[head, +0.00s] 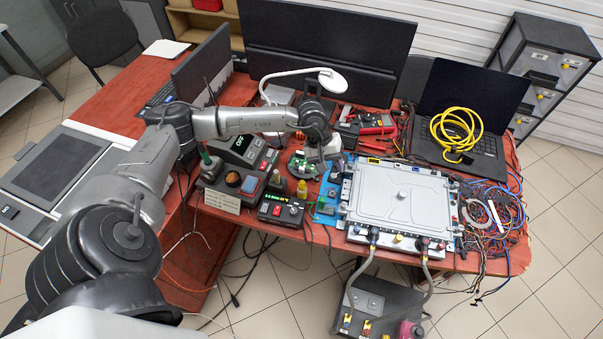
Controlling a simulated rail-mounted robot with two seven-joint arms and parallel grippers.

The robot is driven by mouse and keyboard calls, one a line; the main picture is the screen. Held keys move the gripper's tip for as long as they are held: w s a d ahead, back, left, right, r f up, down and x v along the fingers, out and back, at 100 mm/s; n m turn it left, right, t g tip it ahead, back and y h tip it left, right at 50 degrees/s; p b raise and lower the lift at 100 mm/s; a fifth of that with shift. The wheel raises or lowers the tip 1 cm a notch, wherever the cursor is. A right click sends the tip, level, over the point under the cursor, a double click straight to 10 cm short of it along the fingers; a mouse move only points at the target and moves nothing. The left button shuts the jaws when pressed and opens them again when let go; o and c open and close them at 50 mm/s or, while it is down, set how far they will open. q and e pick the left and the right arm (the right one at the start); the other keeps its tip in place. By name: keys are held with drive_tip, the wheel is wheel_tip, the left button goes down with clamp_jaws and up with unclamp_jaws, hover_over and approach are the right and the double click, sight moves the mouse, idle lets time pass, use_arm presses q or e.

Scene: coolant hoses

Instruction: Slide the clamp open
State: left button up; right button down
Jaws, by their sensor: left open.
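Two grey hoses run from the front edge of a flat grey metal box (398,205) down to a dark unit (375,308) below the table edge. The left hose (352,283) and the right hose (428,280) leave dark fittings with small coloured parts at the box front. A clamp is too small to make out surely among these fittings. My left gripper (322,158) is open, pointing down over the table, behind and left of the box. It is well apart from the hoses. My right gripper is not in view.
Control boxes with buttons (282,210) crowd the table left of the metal box. A tangle of cables (492,215) lies to its right. A laptop with a yellow coiled cable (456,130) and a white lamp (332,80) stand behind. Floor shows in front.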

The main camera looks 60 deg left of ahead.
sight(302, 168)
use_arm(q)
drive_tip(key=s+a+m+g+y+b, duration=0.2)
drive_tip(key=a+y, duration=0.3)
drive_tip(key=a, duration=0.7)
drive_tip(key=f, duration=0.8)
drive_tip(key=f+b, duration=0.1)
drive_tip(key=f, duration=0.4)
drive_tip(key=shift+s, duration=0.25)
drive_tip(key=shift+c, duration=0.4)
clamp_jaws()
